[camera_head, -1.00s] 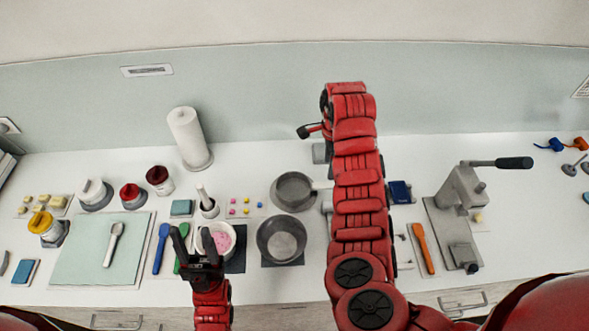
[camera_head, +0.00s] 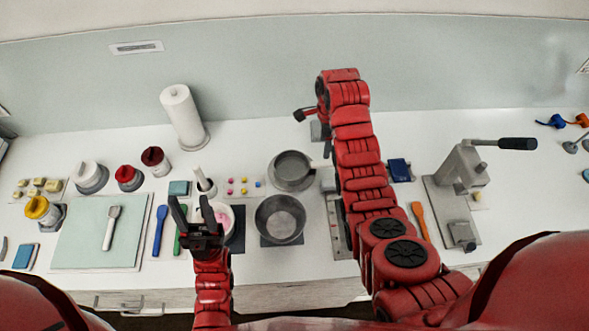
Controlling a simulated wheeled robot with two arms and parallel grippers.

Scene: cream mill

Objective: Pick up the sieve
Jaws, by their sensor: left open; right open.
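The sieve appears to be the round grey vessel (camera_head: 291,171) with a pale handle to its right, at the middle of the counter in the head view; its mesh is too small to make out. My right arm reaches over the counter just right of it. My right gripper (camera_head: 326,148) is mostly hidden behind that arm, by the handle end; only a dark sliver shows, and I cannot see contact. My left gripper (camera_head: 190,212) is open and empty, in front of a white bowl (camera_head: 228,222) with pink contents, left of the sieve.
A grey metal bowl (camera_head: 280,219) stands on a dark mat in front of the sieve. A paper towel roll (camera_head: 183,116) stands behind, to the left. A grey press (camera_head: 462,170) with a black lever stands right of my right arm. The green mat (camera_head: 80,235) holds a spatula.

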